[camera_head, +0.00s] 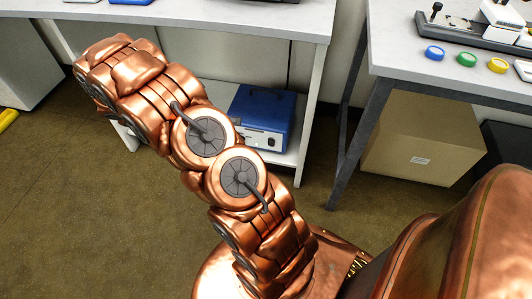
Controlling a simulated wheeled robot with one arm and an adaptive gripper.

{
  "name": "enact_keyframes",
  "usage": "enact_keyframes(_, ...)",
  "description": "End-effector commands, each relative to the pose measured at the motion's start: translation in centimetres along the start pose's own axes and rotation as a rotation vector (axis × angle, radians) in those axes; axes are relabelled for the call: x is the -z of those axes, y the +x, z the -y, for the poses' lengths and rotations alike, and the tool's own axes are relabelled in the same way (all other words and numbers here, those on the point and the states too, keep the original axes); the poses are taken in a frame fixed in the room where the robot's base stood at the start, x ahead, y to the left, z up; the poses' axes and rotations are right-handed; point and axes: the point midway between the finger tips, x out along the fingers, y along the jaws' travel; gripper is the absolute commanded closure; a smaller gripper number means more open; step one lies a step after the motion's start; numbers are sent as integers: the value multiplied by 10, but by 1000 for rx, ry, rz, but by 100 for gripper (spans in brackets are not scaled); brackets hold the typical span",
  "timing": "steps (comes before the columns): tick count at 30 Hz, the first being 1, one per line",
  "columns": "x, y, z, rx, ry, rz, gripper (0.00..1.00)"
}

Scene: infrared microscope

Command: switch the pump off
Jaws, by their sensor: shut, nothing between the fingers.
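A blue box-shaped unit with a pale front panel, which looks like the pump (268,108), stands on the low shelf under the left table. Small dark controls show on its front panel (264,139), but they are too small to tell whether a switch is on or off. My copper-coloured arm crosses in front of the pump's left side and hides part of it. My gripper is not in view; the arm runs up to the upper left, and its far end is hidden behind its own links.
The left table (220,20) stands above the low shelf (291,158). The right table (395,55) holds equipment and blue, green and yellow rings. A cardboard box (425,135) sits beneath it. Brown floor (90,200) is open at the left.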

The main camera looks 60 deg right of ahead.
Motion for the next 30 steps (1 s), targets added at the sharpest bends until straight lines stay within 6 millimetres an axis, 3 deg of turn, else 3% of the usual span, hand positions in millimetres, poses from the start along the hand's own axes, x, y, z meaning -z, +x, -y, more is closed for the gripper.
enact_keyframes(1, 16, 9, -20, 7, -42, 28, 100)
enact_keyframes(3, 28, 18, -39, 16, -104, 68, 100)
enact_keyframes(11, 75, 52, -109, 53, -330, 207, 100)
enact_keyframes(18, 129, 84, -170, 93, -541, 326, 100)
enact_keyframes(30, 223, 135, -250, 165, -854, 486, 100)
